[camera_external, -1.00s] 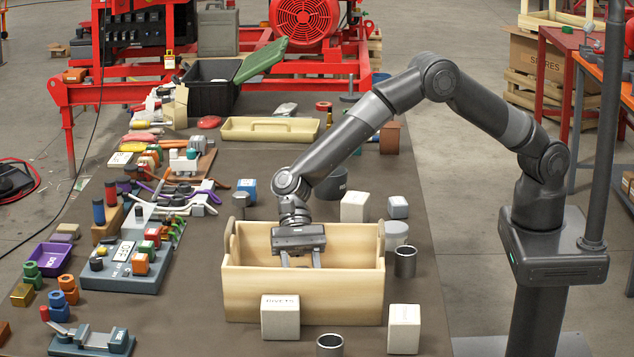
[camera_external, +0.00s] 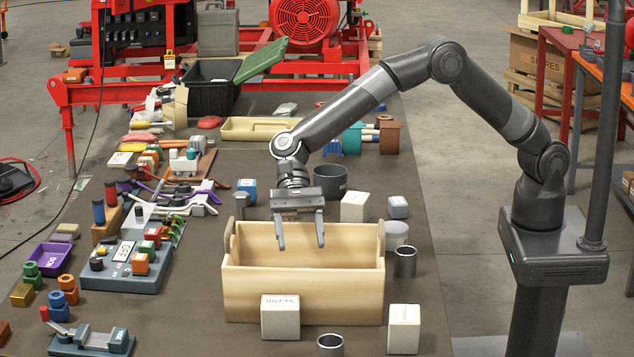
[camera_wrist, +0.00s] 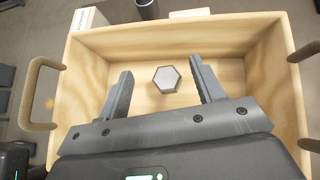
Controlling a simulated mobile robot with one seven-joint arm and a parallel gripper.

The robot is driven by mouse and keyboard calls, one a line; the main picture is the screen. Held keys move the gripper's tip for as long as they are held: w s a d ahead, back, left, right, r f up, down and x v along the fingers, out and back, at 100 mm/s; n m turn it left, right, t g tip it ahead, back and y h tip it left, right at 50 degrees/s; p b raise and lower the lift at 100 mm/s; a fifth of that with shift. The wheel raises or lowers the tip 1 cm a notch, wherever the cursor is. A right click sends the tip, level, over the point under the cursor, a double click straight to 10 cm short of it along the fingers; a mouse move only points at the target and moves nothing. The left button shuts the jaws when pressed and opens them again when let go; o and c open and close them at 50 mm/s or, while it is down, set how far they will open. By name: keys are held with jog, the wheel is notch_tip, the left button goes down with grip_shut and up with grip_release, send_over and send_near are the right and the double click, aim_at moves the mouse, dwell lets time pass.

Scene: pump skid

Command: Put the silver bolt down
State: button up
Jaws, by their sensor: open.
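The silver bolt (camera_wrist: 167,79) shows a hexagonal head in the wrist view and rests on the floor of the wooden tote box. In the external view the front wall hides it. The wooden tote box (camera_external: 303,297) has a handle at each end, and its wall also shows in the wrist view (camera_wrist: 185,31). My gripper (camera_external: 301,246) is open and empty, with its fingertips above the box opening. In the wrist view its two fingers (camera_wrist: 160,72) stand apart, one on each side of the bolt, and do not touch it.
White blocks (camera_external: 280,317) (camera_external: 404,329) stand in front of the box. Grey cups (camera_external: 405,262) (camera_external: 330,345) stand at its right and front, and a dark pot (camera_external: 330,182) stands behind it. A crowded panel (camera_external: 122,265) lies to the left, with some bare mat between.

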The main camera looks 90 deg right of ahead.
jog(key=shift+r, duration=0.8)
jog(key=s+d+r+n+t+h, duration=0.2)
jog(key=s+d+r+n, duration=0.2)
jog(key=s+d+r, duration=0.45)
jog(key=s+d+r+n+t+h, duration=0.15)
jog(key=s+d+r+n, duration=0.35)
jog(key=d, duration=0.6)
jog(key=s+d+n+t+h, duration=0.4)
jog(key=s+d+n+h, duration=0.2)
jog(key=s+d, duration=1.4)
jog(key=s+h, duration=0.1)
jog(key=s, duration=0.2)
jog(key=shift+r+n, duration=0.25)
jog(key=shift+n, duration=0.15)
jog(key=shift+o, duration=0.2)
jog(key=shift+s, duration=0.1)
